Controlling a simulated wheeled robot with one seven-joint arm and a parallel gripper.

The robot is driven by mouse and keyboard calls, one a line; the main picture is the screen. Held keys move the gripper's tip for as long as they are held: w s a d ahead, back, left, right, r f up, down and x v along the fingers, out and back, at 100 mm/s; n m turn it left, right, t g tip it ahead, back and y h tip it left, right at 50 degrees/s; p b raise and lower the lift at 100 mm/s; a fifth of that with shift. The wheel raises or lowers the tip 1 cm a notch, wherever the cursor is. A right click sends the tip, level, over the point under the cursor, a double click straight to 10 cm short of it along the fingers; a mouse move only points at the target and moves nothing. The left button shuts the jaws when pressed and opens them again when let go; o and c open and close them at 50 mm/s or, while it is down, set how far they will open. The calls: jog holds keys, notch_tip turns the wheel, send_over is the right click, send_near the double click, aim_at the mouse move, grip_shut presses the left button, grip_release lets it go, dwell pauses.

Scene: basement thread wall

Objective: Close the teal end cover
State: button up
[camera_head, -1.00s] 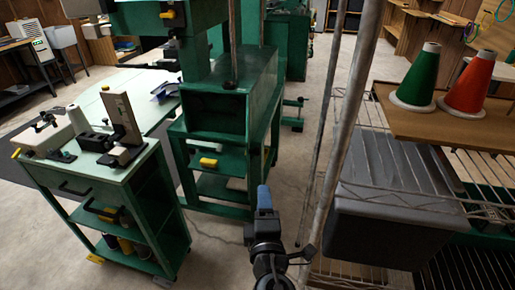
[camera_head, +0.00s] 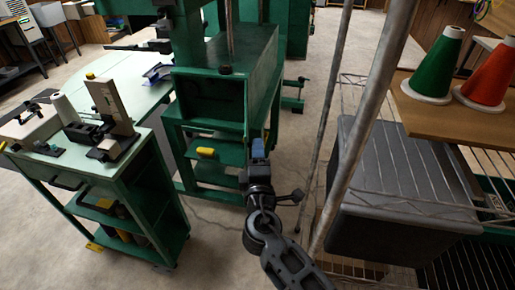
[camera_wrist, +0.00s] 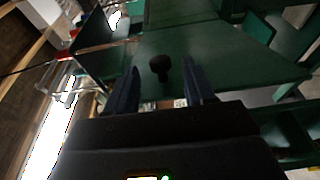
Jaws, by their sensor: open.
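The teal end cover appears to be the thin green panel (camera_head: 246,108) standing out at the right side of the machine's open end, seen nearly edge-on in the head view. The dark opening (camera_head: 208,103) beside it is uncovered. In the wrist view a flat green panel (camera_wrist: 220,55) carries a black knob (camera_wrist: 159,67). My gripper (camera_head: 258,150) is just below and right of the panel in the head view. In the wrist view my gripper (camera_wrist: 160,82) is open, with its blue fingers apart and the knob showing between them. I cannot tell whether they touch it.
A green cart (camera_head: 110,175) with tools stands at the left. A wire rack with a grey bin (camera_head: 400,190) and thread cones is at the right, its metal posts (camera_head: 350,130) close to my arm. Bare floor (camera_head: 215,225) lies between.

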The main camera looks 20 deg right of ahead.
jog(key=shift+x, duration=0.9)
jog(key=shift+c, duration=0.2)
grip_shut()
